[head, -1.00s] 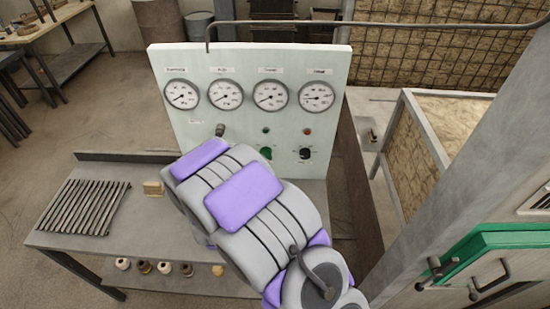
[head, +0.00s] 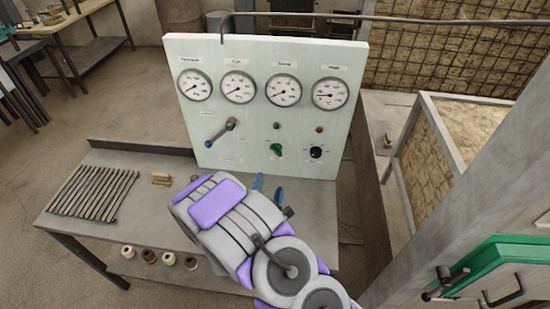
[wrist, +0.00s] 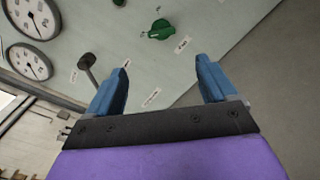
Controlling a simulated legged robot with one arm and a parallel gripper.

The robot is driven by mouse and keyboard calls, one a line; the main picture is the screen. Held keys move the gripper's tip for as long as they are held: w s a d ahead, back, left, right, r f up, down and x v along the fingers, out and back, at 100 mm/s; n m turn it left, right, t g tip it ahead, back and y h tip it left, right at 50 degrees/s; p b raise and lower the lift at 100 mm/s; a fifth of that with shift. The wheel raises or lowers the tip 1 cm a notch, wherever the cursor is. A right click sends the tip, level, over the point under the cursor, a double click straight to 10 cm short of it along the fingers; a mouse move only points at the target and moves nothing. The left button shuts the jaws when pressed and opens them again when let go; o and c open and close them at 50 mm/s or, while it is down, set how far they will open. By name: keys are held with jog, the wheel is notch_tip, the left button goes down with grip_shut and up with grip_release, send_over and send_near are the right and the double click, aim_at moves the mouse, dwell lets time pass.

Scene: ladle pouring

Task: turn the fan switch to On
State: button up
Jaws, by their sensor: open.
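A pale green panel (head: 262,100) stands upright at the back of the bench. A green knob (head: 276,150) sits low on it, with small labels around it too small to read. The knob also shows at the top of the wrist view (wrist: 159,29). A black knob (head: 316,152) is to its right. I cannot tell from the labels which control is the fan switch. My gripper (head: 268,188) is open and empty, below the green knob in the head view. In the wrist view its blue fingers (wrist: 163,68) are spread, and the green knob appears beyond the gap, untouched.
A lever (head: 220,132) with a dark end and a blue end juts from the panel's left side. Several round gauges (head: 283,90) line its top. The bench (head: 120,219) holds a slatted rack (head: 93,191) and a small tan block (head: 161,178). A grey post (head: 470,170) stands right.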

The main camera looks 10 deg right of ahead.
aim_at(276, 153)
jog(key=b+x, duration=0.5)
jog(key=x, duration=0.9)
jog(key=shift+d+f, duration=0.1)
jog(key=shift+d, duration=0.15)
jog(key=shift+w+d, duration=0.3)
jog(key=shift+w, duration=0.3)
jog(key=shift+a, duration=0.1)
jog(key=shift+c, duration=0.2)
jog(key=c, duration=1)
